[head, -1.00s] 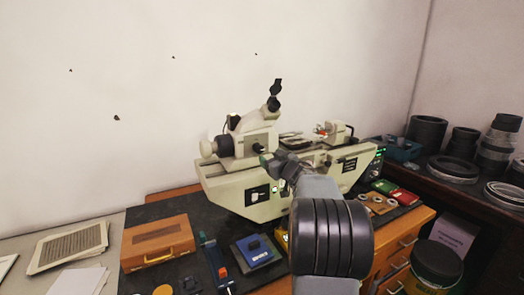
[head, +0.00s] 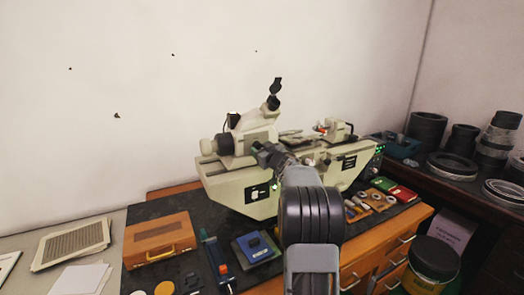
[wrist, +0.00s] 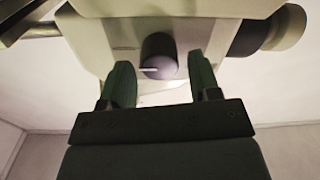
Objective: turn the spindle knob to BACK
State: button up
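The spindle knob (wrist: 159,54) is a dark round knob with a white pointer line, on the pale face of the measuring machine (head: 243,188). In the wrist view the line lies roughly level, pointing left. My gripper (wrist: 160,76) is open, with one green finger on each side of the knob and a gap on both sides. I cannot tell how far the fingertips reach past its front. In the head view my gripper (head: 264,155) is at the machine's upper body below the eyepiece and hides the knob. No BACK label is readable.
A wooden box (head: 158,238), a blue block (head: 255,247) and small tools lie on the dark mat in front. Red and green cases (head: 402,194) and rings lie at the right. The eyepiece (head: 273,102) rises above my gripper. Dark rings stand on the right-hand bench.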

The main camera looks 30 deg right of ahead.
jog(key=c, duration=0.8)
jog(key=shift+n, duration=0.3)
jog(key=n+b, duration=0.1)
jog(key=n, duration=0.2)
jog(key=shift+n+b, duration=0.35)
jog(key=shift+n, duration=0.05)
jog(key=n+b, duration=0.1)
jog(key=n, duration=0.3)
jog(key=shift+a+f+n+b, duration=0.1)
jog(key=shift+n+b, duration=0.2)
jog(key=shift+b, duration=0.05)
jog(key=n+b, duration=0.2)
jog(key=n, duration=0.2)
jog(key=shift+g, duration=0.3)
jog(key=shift+n+h+b, duration=0.3)
jog(key=shift+n+b, duration=0.6)
jog(key=shift+n, duration=1.3)
